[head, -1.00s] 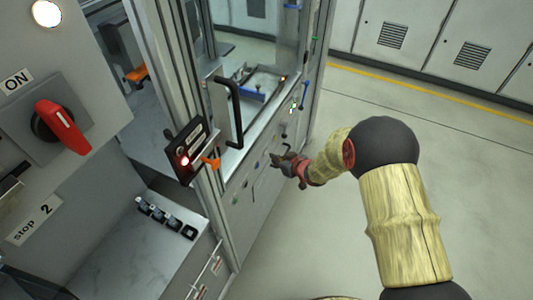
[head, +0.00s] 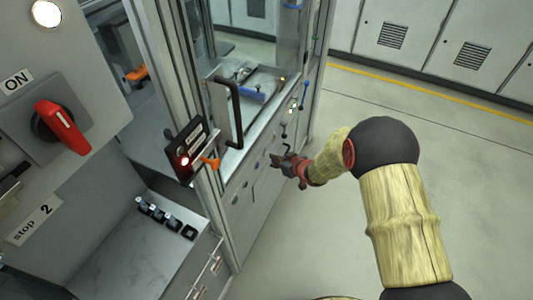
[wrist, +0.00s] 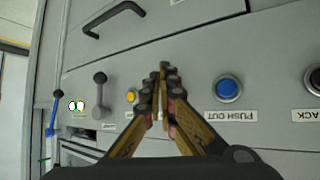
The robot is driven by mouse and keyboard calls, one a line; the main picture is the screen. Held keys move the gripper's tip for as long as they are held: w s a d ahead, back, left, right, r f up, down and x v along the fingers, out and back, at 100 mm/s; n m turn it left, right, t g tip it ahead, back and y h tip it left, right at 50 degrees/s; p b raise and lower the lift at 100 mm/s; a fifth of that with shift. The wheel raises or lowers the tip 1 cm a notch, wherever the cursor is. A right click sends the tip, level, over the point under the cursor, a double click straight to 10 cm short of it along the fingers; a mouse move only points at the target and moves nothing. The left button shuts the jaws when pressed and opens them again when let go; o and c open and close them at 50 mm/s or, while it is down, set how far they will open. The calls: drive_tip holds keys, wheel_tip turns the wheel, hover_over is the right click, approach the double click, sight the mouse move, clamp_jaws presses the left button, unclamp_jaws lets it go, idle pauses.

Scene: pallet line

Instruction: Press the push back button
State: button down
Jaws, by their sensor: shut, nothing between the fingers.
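My gripper (wrist: 163,75) is shut and empty, its fingertips together in front of a grey panel in the wrist view. In the head view my gripper (head: 277,160) is beside the machine's side panel. In the wrist view a dark button (wrist: 315,80) is cut by the right edge. The label under it (wrist: 305,115) is upside down and cut off, showing "ACK". A blue button (wrist: 228,88) with an upside-down "PUSH OUT" label (wrist: 230,116) lies between my fingers and the dark button. I cannot tell whether the fingertips touch the panel.
A yellow button (wrist: 132,95), a grey lever (wrist: 100,92) and a black handle (wrist: 114,18) are on the panel. In the head view a black door handle (head: 235,112) and a box with a lit red lamp (head: 184,160) stick out nearby. The floor (head: 300,235) is clear.

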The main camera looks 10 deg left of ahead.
drive_tip(key=shift+a, duration=0.15)
drive_tip(key=shift+w+a, duration=0.15)
drive_tip(key=shift+a, duration=0.1)
drive_tip(key=shift+w+a, duration=0.15)
drive_tip(key=shift+a, duration=0.25)
idle(0.9)
drive_tip(key=shift+s+d+p, duration=0.3)
drive_tip(key=shift+d+p, duration=0.05)
drive_tip(key=shift+d, duration=0.55)
drive_tip(key=shift+s+d+p, duration=0.3)
drive_tip(key=shift+d, duration=0.45)
drive_tip(key=shift+s+d+p, duration=0.25)
drive_tip(key=shift+d, duration=0.5)
drive_tip(key=shift+s+d+p, duration=0.3)
drive_tip(key=shift+d, duration=0.45)
